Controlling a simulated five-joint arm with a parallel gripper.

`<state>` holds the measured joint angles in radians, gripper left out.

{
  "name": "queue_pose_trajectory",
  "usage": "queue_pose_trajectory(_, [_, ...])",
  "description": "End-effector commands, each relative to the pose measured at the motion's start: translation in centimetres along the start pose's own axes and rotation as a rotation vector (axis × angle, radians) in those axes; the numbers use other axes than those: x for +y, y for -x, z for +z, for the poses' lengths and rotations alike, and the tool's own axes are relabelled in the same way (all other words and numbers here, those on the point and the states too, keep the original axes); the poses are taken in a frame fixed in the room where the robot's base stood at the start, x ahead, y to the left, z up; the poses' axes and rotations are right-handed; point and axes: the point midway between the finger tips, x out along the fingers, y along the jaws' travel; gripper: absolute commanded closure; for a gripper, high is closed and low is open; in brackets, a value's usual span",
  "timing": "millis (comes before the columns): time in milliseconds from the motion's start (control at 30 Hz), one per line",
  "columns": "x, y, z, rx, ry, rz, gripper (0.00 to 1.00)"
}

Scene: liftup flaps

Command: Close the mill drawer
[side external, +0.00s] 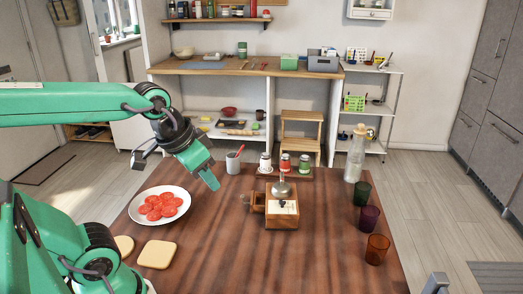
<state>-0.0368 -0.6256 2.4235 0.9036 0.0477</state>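The mill (281,213) is a small wooden box with a metal top and a pale front panel. It stands upright on the wooden table. Its drawer (257,202) appears to stick out from the left side, with a small dark knob at its left end. My gripper (211,181) is above the table, left of the mill and apart from it, with its green tip pointing down and right. From this angle I cannot tell whether its jaws are open, and I see nothing held in it.
A white plate (141,213) of red slices and bread slices (157,254) lie to the left. A grey mug (233,167) and several small jars (285,164) stand behind. A glass bottle (355,158) and coloured glasses (369,219) stand right. The table front is clear.

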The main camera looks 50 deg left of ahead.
Motion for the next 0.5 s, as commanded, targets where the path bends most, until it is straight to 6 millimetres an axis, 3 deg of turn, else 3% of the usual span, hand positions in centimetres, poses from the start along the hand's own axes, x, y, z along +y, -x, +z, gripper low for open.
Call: queue_pose_trajectory(500, [-4.2, -5.2, -6.4, -0.172, -0.038, -0.02, 0.77])
